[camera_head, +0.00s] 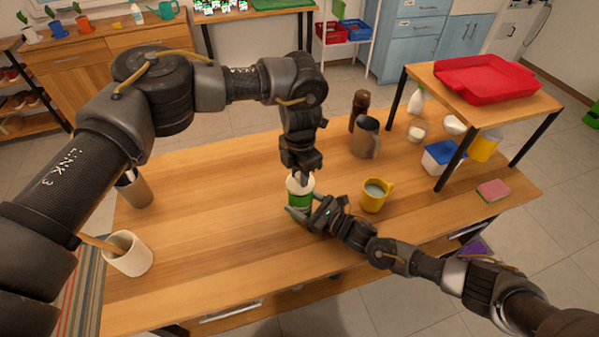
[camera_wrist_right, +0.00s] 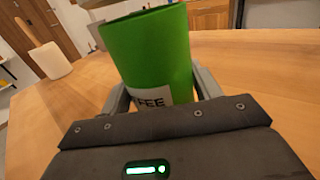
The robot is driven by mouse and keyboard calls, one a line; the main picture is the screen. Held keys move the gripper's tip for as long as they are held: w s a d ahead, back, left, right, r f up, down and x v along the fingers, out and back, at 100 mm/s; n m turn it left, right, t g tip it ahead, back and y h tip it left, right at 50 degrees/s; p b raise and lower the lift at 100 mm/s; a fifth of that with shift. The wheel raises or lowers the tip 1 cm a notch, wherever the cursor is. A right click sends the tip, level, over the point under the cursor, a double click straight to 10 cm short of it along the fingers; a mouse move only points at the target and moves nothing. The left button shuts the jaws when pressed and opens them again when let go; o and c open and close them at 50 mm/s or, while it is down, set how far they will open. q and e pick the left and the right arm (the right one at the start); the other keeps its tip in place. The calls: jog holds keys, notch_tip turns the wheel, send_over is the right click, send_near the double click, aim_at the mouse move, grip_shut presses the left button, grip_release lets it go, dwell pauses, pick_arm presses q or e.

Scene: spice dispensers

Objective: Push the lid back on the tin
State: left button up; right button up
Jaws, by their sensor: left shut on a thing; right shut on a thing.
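The green tin (camera_head: 300,201) stands upright near the middle of the wooden table. Part of a label with the letters "FEE" shows on the tin in the right wrist view (camera_wrist_right: 150,50). A whitish lid (camera_head: 293,184) is at the top of the tin; whether it is seated cannot be told. My left gripper (camera_head: 301,175) points down from above and is shut on the lid. My right gripper (camera_head: 303,213) comes in from the right and is shut around the tin's lower body. Its fingers show on both sides of the tin in the right wrist view.
A yellow mug (camera_head: 374,196) stands close right of my right gripper. A grey pitcher (camera_head: 365,138) and a brown bottle (camera_head: 359,111) stand behind. A white utensil pot (camera_head: 128,254) and a metal cup (camera_head: 134,188) stand at left. The table between is clear.

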pick_arm(q)
jog(key=shift+f, duration=0.65)
jog(key=o, duration=1)
jog(key=shift+o, duration=0.2)
notch_tip(320, 180, up, 12)
pick_arm(e)
jog(key=o, duration=1.5)
jog(key=shift+c, duration=0.2)
jog(key=shift+s+d, duration=0.1)
